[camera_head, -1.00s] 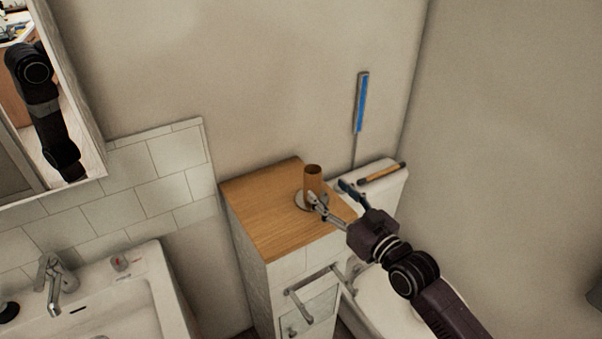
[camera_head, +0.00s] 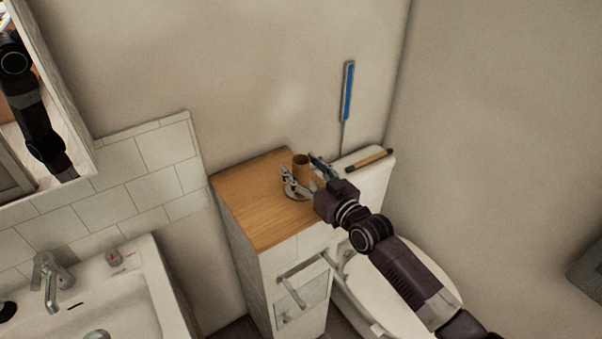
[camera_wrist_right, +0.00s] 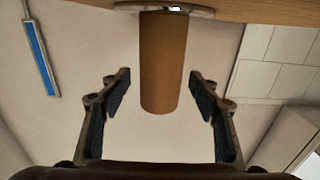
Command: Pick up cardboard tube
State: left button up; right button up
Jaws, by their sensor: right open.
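The brown cardboard tube (camera_head: 301,163) stands upright on a round metal base on the wooden cabinet top (camera_head: 250,200). My right gripper (camera_head: 307,173) is open, with its fingers on either side of the tube in the head view. In the right wrist view, which is upside down, the tube (camera_wrist_right: 163,62) shows between the two open fingertips of the right gripper (camera_wrist_right: 160,85), with gaps on both sides. Part of the tube's lower end and base is hidden by the gripper in the head view. My left gripper is not in view.
The toilet (camera_head: 382,285) stands right of the cabinet, with a yellow-and-black stick (camera_head: 370,159) on its tank. A blue-and-grey strip (camera_head: 348,92) is at the wall. A sink with a tap (camera_head: 47,280) is at lower left, below a mirror cabinet (camera_head: 75,140).

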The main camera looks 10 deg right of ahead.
jog(key=c, duration=0.9)
